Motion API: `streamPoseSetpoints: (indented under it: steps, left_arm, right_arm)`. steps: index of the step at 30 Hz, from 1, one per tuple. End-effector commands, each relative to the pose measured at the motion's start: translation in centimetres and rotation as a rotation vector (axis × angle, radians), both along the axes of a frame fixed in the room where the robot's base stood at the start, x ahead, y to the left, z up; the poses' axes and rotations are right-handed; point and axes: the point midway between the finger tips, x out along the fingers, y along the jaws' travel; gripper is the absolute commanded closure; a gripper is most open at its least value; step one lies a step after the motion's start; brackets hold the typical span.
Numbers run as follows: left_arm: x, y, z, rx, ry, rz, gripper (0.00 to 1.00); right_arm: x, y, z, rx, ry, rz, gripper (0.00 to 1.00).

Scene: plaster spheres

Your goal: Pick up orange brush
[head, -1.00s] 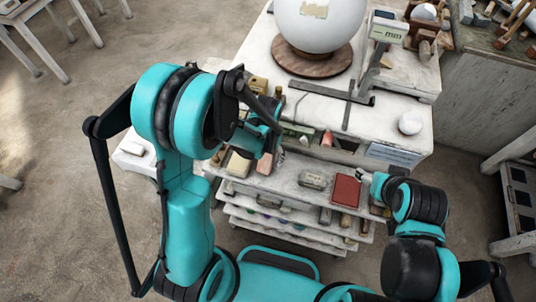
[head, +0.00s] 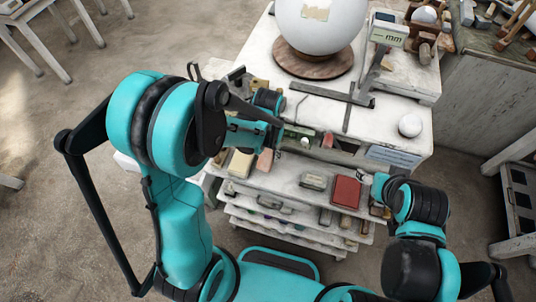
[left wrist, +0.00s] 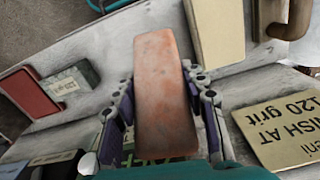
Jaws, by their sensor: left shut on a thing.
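The orange brush shows in the left wrist view as a long pinkish-orange block (left wrist: 160,85), its far end at the top of the picture. My left gripper (left wrist: 160,98) is shut on it, one finger on each long side. In the head view the brush (head: 265,160) shows at the upper shelf's left part, below my left gripper (head: 266,147), which my arm partly hides. I cannot tell whether the brush touches the shelf. My right gripper (head: 366,178) is beside the red box; its fingers are too small to judge.
A beige block (left wrist: 216,32) is close beside the brush. A red box (head: 346,191) and a grey tin (head: 313,181) lie farther right on the shelf (head: 285,180). A brass plate (left wrist: 285,130) is near the gripper. A large white sphere (head: 320,25) stands on the top.

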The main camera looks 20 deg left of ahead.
Motion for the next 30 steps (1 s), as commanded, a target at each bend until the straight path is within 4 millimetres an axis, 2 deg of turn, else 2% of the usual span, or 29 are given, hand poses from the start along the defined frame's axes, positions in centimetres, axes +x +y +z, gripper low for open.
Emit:
streamPoseSetpoints:
  steps: [3,6,11,21,25,30]
  left_arm:
    - [0.0,0.0,2.3,0.0,0.0,0.0,0.95]
    - [-0.5,0.0,3.6,0.0,0.001,0.0,0.95]
    - [-4.2,0.1,3.3,0.0,0.0,-0.001,0.95]
    - [-14.6,0.5,3.3,0.0,0.0,-0.001,0.95]
    - [-17.2,0.6,3.3,0.0,0.0,-0.001,0.95]
    - [-19.0,0.6,3.3,0.0,0.0,-0.001,0.95]
  right_arm:
    - [0.0,0.0,0.6,0.0,0.0,0.0,0.37]
    - [0.0,0.0,0.8,0.0,0.0,0.0,0.37]
    - [0.0,0.0,0.6,0.0,0.0,0.0,0.37]
    - [0.0,0.0,1.1,0.0,0.0,0.0,0.37]
    - [0.0,0.0,1.4,0.0,0.0,0.0,0.37]
    - [0.0,0.0,1.6,0.0,0.0,0.0,0.37]
